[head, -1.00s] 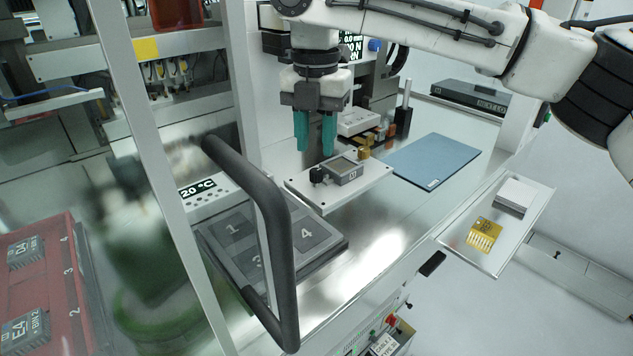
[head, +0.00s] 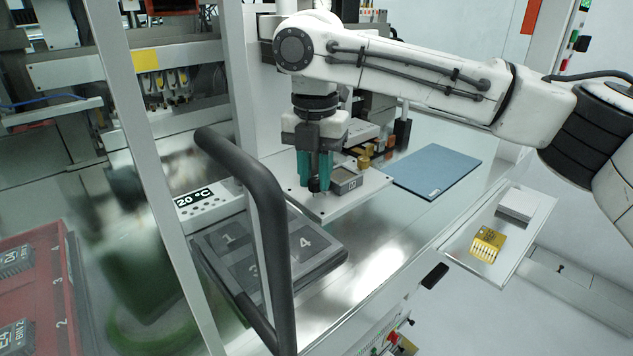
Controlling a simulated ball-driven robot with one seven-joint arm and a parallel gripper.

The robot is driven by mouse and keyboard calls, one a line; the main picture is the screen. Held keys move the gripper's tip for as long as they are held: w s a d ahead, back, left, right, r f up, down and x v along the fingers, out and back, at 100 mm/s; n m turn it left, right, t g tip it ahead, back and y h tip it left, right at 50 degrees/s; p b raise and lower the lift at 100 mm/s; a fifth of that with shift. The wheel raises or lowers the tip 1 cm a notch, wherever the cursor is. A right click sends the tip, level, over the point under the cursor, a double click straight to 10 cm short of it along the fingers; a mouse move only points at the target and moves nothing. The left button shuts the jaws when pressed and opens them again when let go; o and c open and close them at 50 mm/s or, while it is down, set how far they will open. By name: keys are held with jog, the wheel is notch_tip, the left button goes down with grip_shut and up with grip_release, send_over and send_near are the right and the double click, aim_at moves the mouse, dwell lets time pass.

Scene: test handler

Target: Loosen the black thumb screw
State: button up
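The black thumb screw (head: 314,185) stands at the left front of a light plate (head: 330,208), beside a small grey socket (head: 346,180) with a dark centre. My gripper (head: 314,186) points straight down, its two teal fingers low at the thumb screw. The screw's dark head shows between the fingertips, one on each side. The fingers stand apart with a narrow gap. I cannot tell whether they touch the screw. The screw's lower part is hard to make out.
Brass knobs (head: 363,161) sit just behind the socket. A blue mat (head: 437,165) lies to the right. A thick black door handle (head: 262,200) rises in front on the left, near a numbered tray (head: 325,262). A side tray (head: 470,257) holds a gold part (head: 487,243).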

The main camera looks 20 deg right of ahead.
jog(key=shift+r+n+p, duration=0.25)
jog(key=shift+n+p, duration=0.35)
jog(key=shift+p, duration=0.5)
jog(key=shift+c, duration=0.2)
jog(key=shift+n+p, duration=0.5)
jog(key=shift+f+n, duration=0.3)
jog(key=shift+n, duration=0.2)
jog(key=shift+r+n+p, duration=0.25)
jog(key=shift+n+p, duration=0.45)
jog(key=shift+p, duration=0.2)
jog(key=shift+f+n+p, duration=0.2)
jog(key=shift+n+p, duration=0.1)
jog(key=shift+n, duration=0.6)
